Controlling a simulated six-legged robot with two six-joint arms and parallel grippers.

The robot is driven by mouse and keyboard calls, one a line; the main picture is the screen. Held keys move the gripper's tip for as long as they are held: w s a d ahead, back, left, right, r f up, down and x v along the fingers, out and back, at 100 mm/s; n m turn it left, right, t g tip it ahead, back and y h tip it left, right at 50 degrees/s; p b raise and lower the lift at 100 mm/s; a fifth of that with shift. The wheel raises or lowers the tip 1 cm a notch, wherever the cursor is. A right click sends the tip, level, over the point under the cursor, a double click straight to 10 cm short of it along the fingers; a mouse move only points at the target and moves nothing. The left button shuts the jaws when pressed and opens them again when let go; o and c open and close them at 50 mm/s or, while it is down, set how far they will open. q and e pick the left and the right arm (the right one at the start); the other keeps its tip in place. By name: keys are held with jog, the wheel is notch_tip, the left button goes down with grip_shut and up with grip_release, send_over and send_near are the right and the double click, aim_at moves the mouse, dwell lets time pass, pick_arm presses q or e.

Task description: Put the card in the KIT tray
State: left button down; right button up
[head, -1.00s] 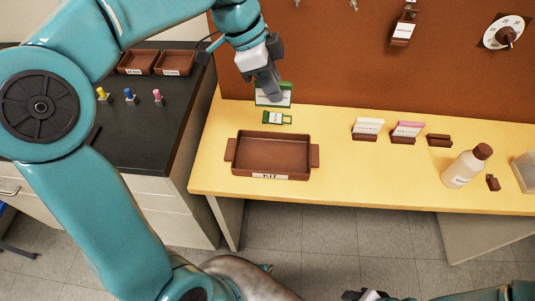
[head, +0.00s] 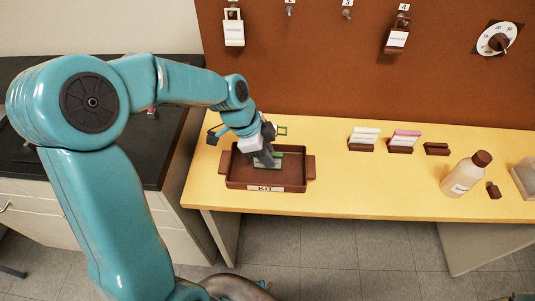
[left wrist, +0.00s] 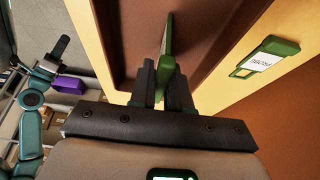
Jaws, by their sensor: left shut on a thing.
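The card, white with a green edge (head: 268,166), is held by my left gripper (head: 264,158), which is shut on it. Gripper and card are inside the outline of the brown KIT tray (head: 298,187). In the left wrist view the card (left wrist: 167,40) stands edge-on between the fingers (left wrist: 168,88), with the tray (left wrist: 113,40) behind it. Whether the card touches the tray floor I cannot tell. What looks like my right gripper (left wrist: 59,48) is small at the left of the wrist view; its jaws are unclear.
A green-framed tag (head: 281,131) lies just behind the tray; it also shows in the left wrist view (left wrist: 265,58). Two card holders (head: 363,140) (head: 403,143), a brown block (head: 436,149) and a bottle (head: 466,174) stand to the right.

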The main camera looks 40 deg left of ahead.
pick_arm(q)
jog(key=shift+f, duration=0.2)
jog(key=c, duration=1.1)
grip_release()
jog(key=shift+r, duration=0.5)
jog(key=v, duration=1.1)
jog(key=shift+s+a+r+p, duration=0.15)
jog(key=shift+s+r+p, duration=0.05)
jog(key=shift+p, duration=0.2)
